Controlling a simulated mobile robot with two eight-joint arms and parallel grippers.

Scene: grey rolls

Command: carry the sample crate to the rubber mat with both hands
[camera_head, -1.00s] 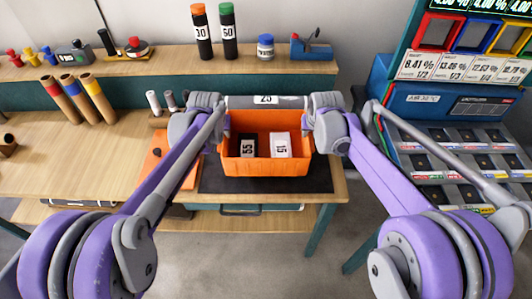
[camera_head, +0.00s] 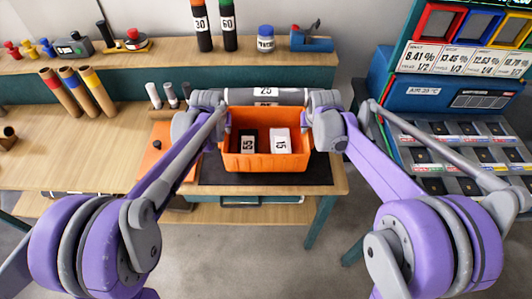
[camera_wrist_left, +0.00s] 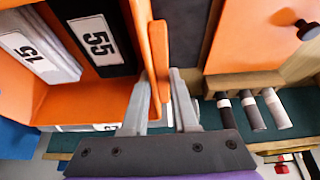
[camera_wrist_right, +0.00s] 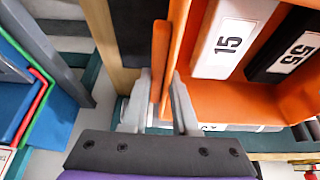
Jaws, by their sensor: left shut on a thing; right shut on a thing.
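The orange sample crate (camera_head: 265,162) is in the middle of the head view, over the dark rubber mat (camera_head: 210,175). It looks level; I cannot tell whether its bottom touches the mat. It holds a black box marked 55 (camera_head: 248,134) and a white box marked 15 (camera_head: 281,134). My left gripper (camera_wrist_left: 160,82) is shut on the crate's left handle plate (camera_wrist_left: 158,55). My right gripper (camera_wrist_right: 162,82) is shut on the right handle plate (camera_wrist_right: 160,50). In the head view the fingertips are mostly hidden by my wrists.
A grey roll marked 25 (camera_head: 265,96) lies just behind the crate. An orange board (camera_head: 152,165) with a dark knob is left of the mat. Cardboard rolls (camera_head: 75,90) stand further left. A shelf with bottles (camera_head: 228,28) runs behind. A blue display stand (camera_head: 440,105) is at right.

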